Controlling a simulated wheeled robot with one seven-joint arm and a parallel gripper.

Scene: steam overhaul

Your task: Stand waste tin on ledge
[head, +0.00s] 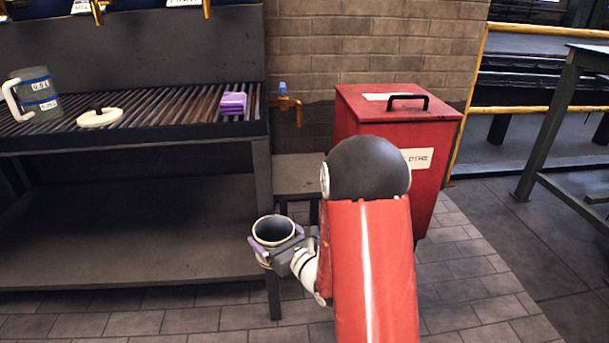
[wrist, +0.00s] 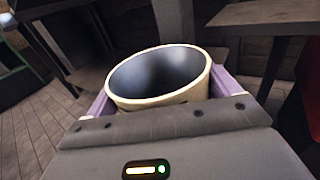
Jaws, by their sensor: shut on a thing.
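A round, open tin with a cream rim and dark inside, which I take to be the waste tin (head: 273,230), is held between the purple fingers of my gripper (head: 275,243). It looks empty. In the wrist view, the tin (wrist: 160,78) sits between the fingers, slightly tilted in the picture; its lower part is hidden by the gripper body. A low grey shelf, likely the ledge (head: 300,172), is under the brass tap, left of the red bin. The tin is in front of it and apart from it. My arm hides part of that area.
A slatted bench (head: 180,120) at left holds a grey jug (head: 40,95), a cream lid (head: 100,117) and purple cloths (head: 233,103). A brass tap (head: 287,103) sticks out above the ledge. A red lidded bin (head: 440,165) stands to its right. Paved floor is clear in front.

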